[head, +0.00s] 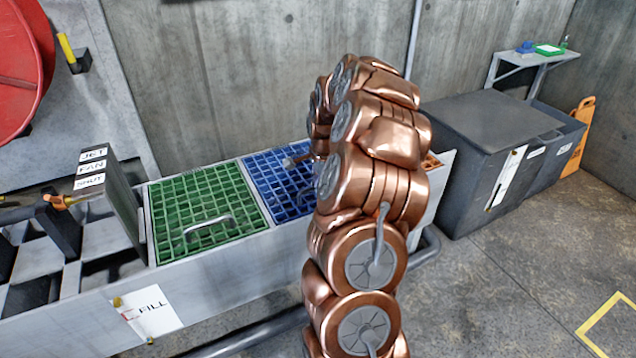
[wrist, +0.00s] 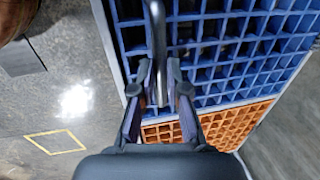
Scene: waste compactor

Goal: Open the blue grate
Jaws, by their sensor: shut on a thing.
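The blue grate (head: 272,183) lies flat in the grey trough, between a green grate and an orange one, partly hidden behind my copper arm in the head view. In the wrist view the blue grate (wrist: 222,60) fills the upper right, with a grey metal handle (wrist: 156,40) on it. My gripper (wrist: 160,98) is over the edge of the blue grate, its two fingers shut on the handle, one on each side. In the head view my gripper is mostly hidden behind the arm.
The green grate (head: 200,212) with its handle is shut at left. The orange grate (wrist: 222,127) adjoins the blue one. A dark grey bin (head: 490,140) stands at right. Labelled levers (head: 92,170) stand at the left end. Open floor (head: 520,270) lies at front right.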

